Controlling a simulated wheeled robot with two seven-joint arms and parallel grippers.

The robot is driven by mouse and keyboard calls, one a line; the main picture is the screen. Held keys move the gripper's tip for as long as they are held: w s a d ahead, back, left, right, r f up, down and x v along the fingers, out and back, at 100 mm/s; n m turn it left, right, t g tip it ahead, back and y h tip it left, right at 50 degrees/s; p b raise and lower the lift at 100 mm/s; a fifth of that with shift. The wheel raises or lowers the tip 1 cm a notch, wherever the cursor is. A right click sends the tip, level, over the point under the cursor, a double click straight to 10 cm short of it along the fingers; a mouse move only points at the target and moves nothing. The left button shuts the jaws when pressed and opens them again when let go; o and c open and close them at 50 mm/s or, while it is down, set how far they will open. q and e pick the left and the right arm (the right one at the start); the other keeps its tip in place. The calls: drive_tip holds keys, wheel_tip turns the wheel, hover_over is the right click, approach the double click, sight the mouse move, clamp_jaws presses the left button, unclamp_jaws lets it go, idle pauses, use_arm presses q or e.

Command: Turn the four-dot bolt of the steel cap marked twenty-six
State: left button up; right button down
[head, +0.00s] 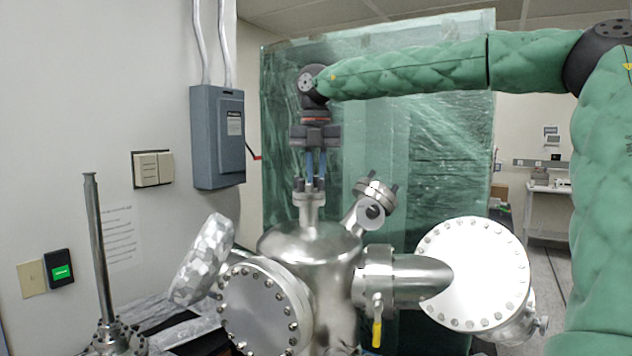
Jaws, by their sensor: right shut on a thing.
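A steel vacuum chamber (310,248) stands in the middle of the head view. A small steel cap (308,199) with upright bolts tops its vertical neck. My right gripper (316,182) comes down from above, its fingers pointing straight down at this cap. Its blue-tipped fingers are shut on a bolt at the cap's top; the bolt is mostly hidden by the fingers. Another dark bolt (298,184) stands just left of the fingers. Dot marks and the number twenty-six are too small to read. My left gripper is not in view.
An angled port (373,203) with dark bolts rises right of the neck. Large bolted flanges (474,273) (262,310) face forward, and a yellow-handled valve (377,331) hangs below. A tall metal rod (98,250) stands at left. Space above the chamber is free around my arm.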

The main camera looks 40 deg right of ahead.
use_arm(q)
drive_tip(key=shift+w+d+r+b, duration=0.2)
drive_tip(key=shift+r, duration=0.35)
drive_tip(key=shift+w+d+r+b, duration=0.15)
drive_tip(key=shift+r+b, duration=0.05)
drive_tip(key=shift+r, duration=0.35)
use_arm(e)
drive_tip(key=shift+n, duration=1.3)
drive_tip(key=c, duration=1.4)
unclamp_jaws()
drive_tip(key=shift+c, duration=0.2)
